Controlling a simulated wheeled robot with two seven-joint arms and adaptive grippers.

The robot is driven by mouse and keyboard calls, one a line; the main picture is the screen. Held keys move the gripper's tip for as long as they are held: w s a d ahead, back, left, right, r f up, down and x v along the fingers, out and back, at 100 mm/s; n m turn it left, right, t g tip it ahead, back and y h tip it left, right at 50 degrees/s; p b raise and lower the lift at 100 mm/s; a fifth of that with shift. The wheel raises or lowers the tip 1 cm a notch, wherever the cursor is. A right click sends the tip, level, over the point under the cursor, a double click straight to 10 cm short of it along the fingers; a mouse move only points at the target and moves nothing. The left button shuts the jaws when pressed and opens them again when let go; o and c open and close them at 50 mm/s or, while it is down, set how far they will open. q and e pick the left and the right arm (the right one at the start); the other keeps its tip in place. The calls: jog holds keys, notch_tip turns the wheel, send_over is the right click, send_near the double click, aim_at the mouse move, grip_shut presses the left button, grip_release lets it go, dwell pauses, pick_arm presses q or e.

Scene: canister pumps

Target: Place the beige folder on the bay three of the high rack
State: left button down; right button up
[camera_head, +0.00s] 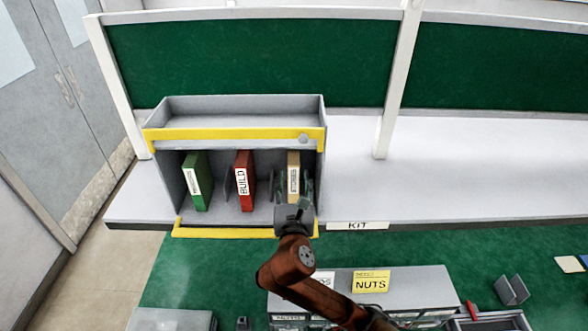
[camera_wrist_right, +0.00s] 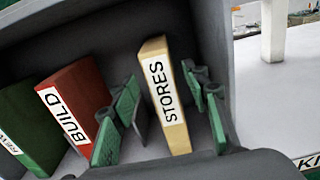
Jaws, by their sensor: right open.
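The beige folder (camera_head: 293,168), labelled STORES, stands upright in the right part of a grey rack (camera_head: 160,165) with yellow edges. It also shows in the right wrist view (camera_wrist_right: 165,85), slightly tilted in the picture. My right gripper (camera_head: 293,188) reaches into the rack from the front. It is open, with green-padded fingers on the left and right of the beige folder. In the wrist view gaps show between the pads and the folder, so it is not gripped. My left gripper is in neither view.
A red folder (camera_head: 244,180) labelled BUILD and a green folder (camera_head: 196,180) stand left in the same rack. The rack's top tray (camera_head: 230,121) looks empty. White counter (camera_head: 450,170) to the right is clear. A grey cabinet (camera_head: 415,285) with a NUTS label stands in front.

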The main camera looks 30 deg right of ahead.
jog(key=v, duration=0.4)
jog(key=shift+s, duration=0.1)
